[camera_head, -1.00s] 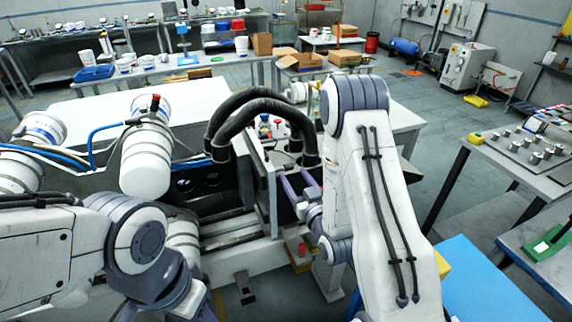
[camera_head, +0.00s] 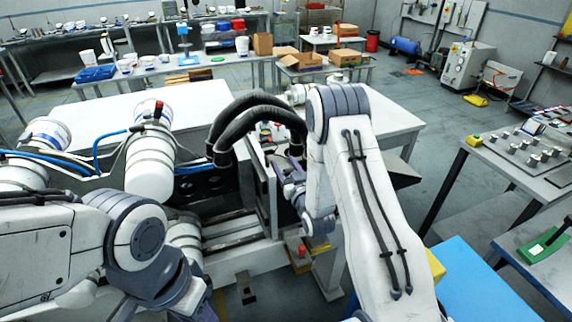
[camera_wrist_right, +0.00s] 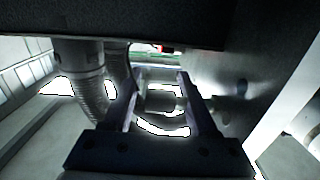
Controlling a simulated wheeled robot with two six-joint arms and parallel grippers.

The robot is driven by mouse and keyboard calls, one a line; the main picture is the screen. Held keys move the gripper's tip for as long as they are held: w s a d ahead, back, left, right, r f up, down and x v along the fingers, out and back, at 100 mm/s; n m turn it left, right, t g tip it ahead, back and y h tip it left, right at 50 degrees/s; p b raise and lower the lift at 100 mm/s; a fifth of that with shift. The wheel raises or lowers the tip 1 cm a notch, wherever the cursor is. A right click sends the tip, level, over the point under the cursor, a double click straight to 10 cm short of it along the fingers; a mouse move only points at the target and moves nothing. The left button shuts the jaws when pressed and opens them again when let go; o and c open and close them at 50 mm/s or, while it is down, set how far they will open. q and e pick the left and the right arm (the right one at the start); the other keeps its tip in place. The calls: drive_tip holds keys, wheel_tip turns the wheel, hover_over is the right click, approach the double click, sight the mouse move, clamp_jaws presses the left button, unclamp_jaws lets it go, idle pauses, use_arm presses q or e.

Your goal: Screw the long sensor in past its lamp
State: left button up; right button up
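My right gripper (camera_head: 284,178) is beside the upright grey plate (camera_head: 262,185) of the machine, in the middle of the head view. In the right wrist view its two fingers (camera_wrist_right: 160,76) stand apart. A short grey cylinder (camera_wrist_right: 160,100), possibly the long sensor, shows between them. I cannot tell whether either finger touches it. A small round fitting (camera_wrist_right: 241,87) is on the plate face to the right. No lit lamp can be made out.
Thick black ribbed hoses (camera_head: 258,105) arch over the machine close to my right gripper; one shows in the wrist view (camera_wrist_right: 92,95). A red button (camera_head: 302,250) sits below. A white table (camera_head: 385,120) is behind.

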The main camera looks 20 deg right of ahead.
clamp_jaws()
drive_tip(key=shift+r+g, duration=0.1)
drive_tip(key=shift+g, duration=0.3)
drive_tip(key=shift+f+g+p, duration=0.2)
drive_tip(key=shift+g+p, duration=0.35)
drive_tip(key=shift+g, duration=0.05)
drive_tip(key=shift+f, duration=0.2)
drive_tip(key=shift+o, duration=1.2)
unclamp_jaws()
drive_tip(key=shift+s, duration=0.1)
